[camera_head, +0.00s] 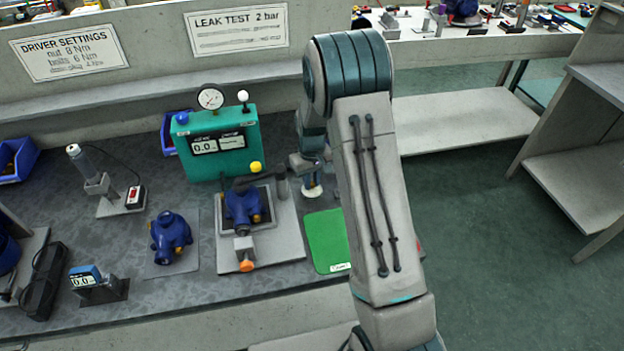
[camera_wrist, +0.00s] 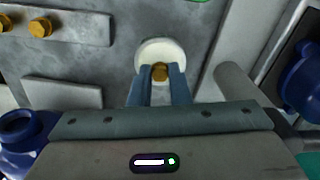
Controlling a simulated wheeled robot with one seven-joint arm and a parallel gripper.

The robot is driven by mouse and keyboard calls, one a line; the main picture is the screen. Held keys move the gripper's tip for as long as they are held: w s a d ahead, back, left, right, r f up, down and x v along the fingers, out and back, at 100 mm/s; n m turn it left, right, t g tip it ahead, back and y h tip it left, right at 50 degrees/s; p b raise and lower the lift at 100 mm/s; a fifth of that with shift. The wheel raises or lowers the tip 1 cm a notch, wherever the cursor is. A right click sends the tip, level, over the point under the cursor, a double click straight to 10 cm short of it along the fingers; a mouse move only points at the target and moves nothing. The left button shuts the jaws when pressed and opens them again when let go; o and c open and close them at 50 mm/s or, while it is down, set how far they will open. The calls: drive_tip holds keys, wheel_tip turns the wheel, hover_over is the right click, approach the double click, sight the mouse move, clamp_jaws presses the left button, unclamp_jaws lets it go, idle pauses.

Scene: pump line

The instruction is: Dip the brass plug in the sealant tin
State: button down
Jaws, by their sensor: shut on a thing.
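My gripper (camera_wrist: 160,80) is shut on the brass plug (camera_wrist: 160,73), which shows between its two blue-grey fingertips in the wrist view. The sealant tin (camera_wrist: 148,49) is round and whitish and lies right behind the plug in that view. The plug overlaps the tin's near part; I cannot tell whether it touches the sealant or hangs above it. In the head view the tin (camera_head: 313,192) shows just below my gripper (camera_head: 312,180), which is partly hidden by my arm. The plug is too small to make out there.
More brass plugs (camera_wrist: 40,27) sit in a grey holder at the wrist view's upper left. In the head view, a green tester (camera_head: 218,150), a fixture with a blue pump (camera_head: 242,205), another blue pump body (camera_head: 171,237) and a green mat (camera_head: 326,240) stand close by.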

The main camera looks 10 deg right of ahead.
drive_tip(key=shift+f+b, duration=0.35)
drive_tip(key=shift+f, duration=0.05)
idle(1.4)
drive_tip(key=shift+r+p, duration=2.05)
drive_tip(key=shift+r, duration=1.55)
